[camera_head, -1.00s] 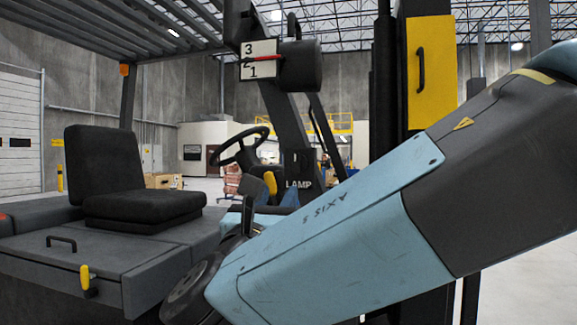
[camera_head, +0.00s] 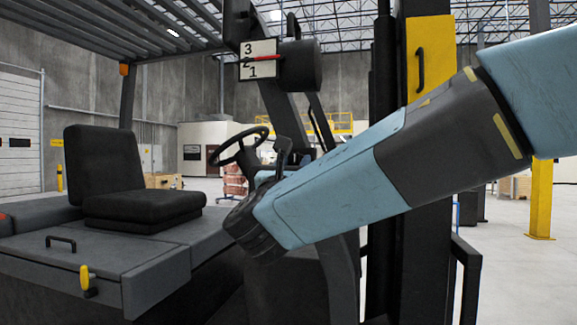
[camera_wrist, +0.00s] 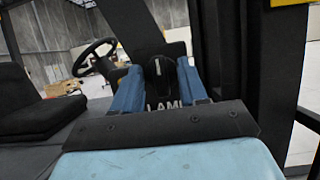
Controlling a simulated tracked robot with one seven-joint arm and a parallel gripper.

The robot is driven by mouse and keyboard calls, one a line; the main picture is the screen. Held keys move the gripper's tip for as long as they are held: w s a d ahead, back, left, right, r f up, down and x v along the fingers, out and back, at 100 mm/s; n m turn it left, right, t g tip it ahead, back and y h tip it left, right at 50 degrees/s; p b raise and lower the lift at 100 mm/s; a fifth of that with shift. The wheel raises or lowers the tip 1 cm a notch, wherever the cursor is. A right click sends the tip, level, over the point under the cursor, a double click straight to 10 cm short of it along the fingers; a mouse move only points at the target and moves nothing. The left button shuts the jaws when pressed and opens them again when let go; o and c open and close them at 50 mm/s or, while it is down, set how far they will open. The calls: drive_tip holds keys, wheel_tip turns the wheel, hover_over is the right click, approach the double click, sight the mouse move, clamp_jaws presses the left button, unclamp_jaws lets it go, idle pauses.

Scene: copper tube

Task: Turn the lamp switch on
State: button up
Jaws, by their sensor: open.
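In the wrist view, the lamp switch (camera_wrist: 157,70) is a dark rounded piece with a pale upright mark, on a dark panel. White letters of the LAMP label (camera_wrist: 165,104) show below it, partly cut off by my gripper's body. My gripper (camera_wrist: 159,67) is open, with one blue finger on each side of the switch in the picture. I cannot tell whether the fingers touch it or how far off it is. In the head view, my arm hides the switch and label, and only a little of my gripper (camera_head: 268,175) shows.
The steering wheel (camera_head: 240,146) and black seat (camera_head: 130,180) are on the left. A dial marked 1, 2, 3 (camera_head: 258,60) is on the pillar above. The dark mast (camera_head: 383,120) with a yellow panel (camera_head: 430,60) stands right of the cab. A yellow handle (camera_head: 86,278) is low left.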

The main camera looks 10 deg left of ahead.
drive_tip(key=shift+w, duration=0.15)
clamp_jaws()
drive_tip(key=m+g+h, duration=0.1)
drive_tip(key=m+h, duration=0.1)
drive_tip(key=m, duration=0.3)
drive_tip(key=m+g+h, duration=0.1)
drive_tip(key=m+h, duration=0.1)
drive_tip(key=m, duration=0.3)
drive_tip(key=m+g+h, duration=0.2)
drive_tip(key=m, duration=0.4)
drive_tip(key=shift+h, duration=0.3)
drive_tip(key=shift+m, duration=0.3)
idle(0.3)
unclamp_jaws()
